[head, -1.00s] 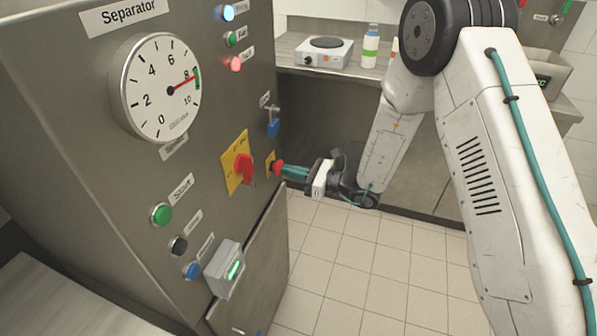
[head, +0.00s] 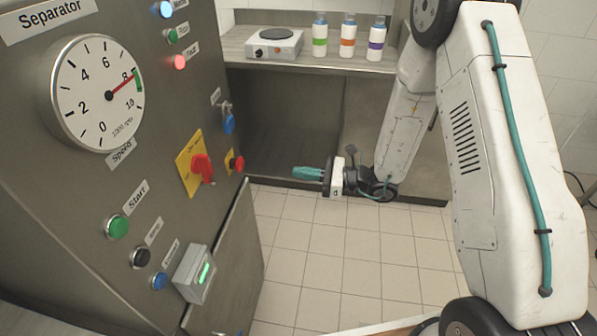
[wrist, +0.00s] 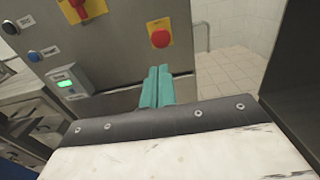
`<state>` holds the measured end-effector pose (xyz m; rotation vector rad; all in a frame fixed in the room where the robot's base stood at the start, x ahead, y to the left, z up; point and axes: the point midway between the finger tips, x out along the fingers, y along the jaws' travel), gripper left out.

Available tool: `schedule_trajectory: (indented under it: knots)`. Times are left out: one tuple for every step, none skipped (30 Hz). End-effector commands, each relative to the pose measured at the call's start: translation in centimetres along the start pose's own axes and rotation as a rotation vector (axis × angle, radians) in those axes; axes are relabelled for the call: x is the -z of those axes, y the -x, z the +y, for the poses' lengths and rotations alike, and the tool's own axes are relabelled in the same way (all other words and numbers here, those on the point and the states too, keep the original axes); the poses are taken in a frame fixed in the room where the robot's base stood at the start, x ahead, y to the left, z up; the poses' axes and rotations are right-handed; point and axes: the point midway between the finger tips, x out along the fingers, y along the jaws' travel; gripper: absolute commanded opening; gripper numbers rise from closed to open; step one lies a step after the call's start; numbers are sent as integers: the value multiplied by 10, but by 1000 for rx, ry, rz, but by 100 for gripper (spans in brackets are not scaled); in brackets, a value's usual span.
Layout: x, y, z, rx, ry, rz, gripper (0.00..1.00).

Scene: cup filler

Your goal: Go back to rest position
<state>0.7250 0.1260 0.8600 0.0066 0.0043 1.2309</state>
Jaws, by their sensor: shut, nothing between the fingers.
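My gripper (head: 305,173) shows in the head view to the right of the separator cabinet (head: 75,195), with teal fingers pointing left toward it. The fingers are shut and hold nothing. A gap shows between the fingertips and the red emergency button (head: 237,163) on its yellow plate. In the wrist view the closed teal fingers (wrist: 157,86) point at the cabinet, with the red button (wrist: 160,38) ahead of them. My white arm comes down from the right in the head view.
The cabinet carries a gauge (head: 97,93), a red rotary switch (head: 203,168), a green start button (head: 118,227) and a small box with a green light (head: 193,273). A counter behind holds a hot plate (head: 274,42) and three bottles. Tiled floor (head: 320,260) lies open below my gripper.

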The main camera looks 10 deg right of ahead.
Motion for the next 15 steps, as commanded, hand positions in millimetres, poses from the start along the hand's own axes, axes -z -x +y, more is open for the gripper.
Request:
schedule_trajectory:
  knots:
    - [0,0,0,0,0,0,0]
    - [0,0,0,0,0,0,0]
    - [0,0,0,0,0,0,0]
    - [0,0,0,0,0,0,0]
    - [0,0,0,0,0,0,0]
    - [0,0,0,0,0,0,0]
    - [0,0,0,0,0,0,0]
    - [0,0,0,1,0,0,0]
    - [0,0,0,1,1,0,0]
    - [1,0,0,0,3,4,0]
    - [2,0,2,-7,6,9,0]
    - [4,0,5,-23,8,16,0]
    - [5,0,9,-42,9,23,0]
    - [7,1,15,-64,10,31,0]
    - [10,2,25,-103,10,44,0]
